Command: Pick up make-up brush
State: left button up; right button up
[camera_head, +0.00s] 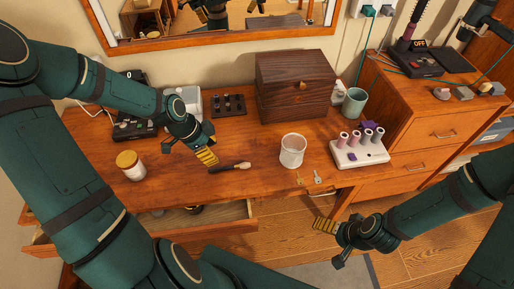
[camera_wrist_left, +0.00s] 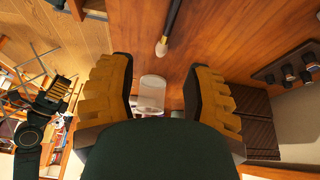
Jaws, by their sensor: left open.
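The make-up brush (camera_head: 229,167) lies on the wooden dresser top, with a dark handle and a pale tip. In the left wrist view the brush (camera_wrist_left: 171,24) shows at the top centre, its pale tip toward the gripper and its other end cut off by the frame. My left gripper (camera_head: 207,157) is above the dresser top, just up and left of the brush in the head view. In the left wrist view my left gripper (camera_wrist_left: 158,75) is open, with nothing between its fingers. My right gripper (camera_head: 325,226) hangs in front of the dresser, apart from the brush.
A white cup (camera_head: 292,151) stands right of the brush, and a lidded jar (camera_head: 130,165) stands to the left. A dark wooden box (camera_head: 293,88) is behind. A white holder with rollers (camera_head: 359,154) sits at right. A drawer (camera_head: 200,226) below is open.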

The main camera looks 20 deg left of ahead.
pick_arm(q)
jog(key=b, duration=0.3)
send_over(232, 167)
jog(key=s+a, duration=0.1)
jog(key=a, duration=0.1)
jog(key=shift+m, duration=0.3)
notch_tip(232, 167, down, 6)
jog(key=shift+s+a+f, duration=0.1)
jog(key=shift+s+a, duration=0.05)
jog(key=shift+b+x, duration=1.3)
jog(key=shift+x, duration=1.8)
pick_arm(e)
jog(key=f, duration=0.5)
jog(key=shift+w+d+f, duration=0.15)
jog(key=shift+w+d, duration=0.05)
jog(key=shift+w, duration=0.1)
pick_arm(q)
jog(key=shift+c, duration=0.4)
grip_shut()
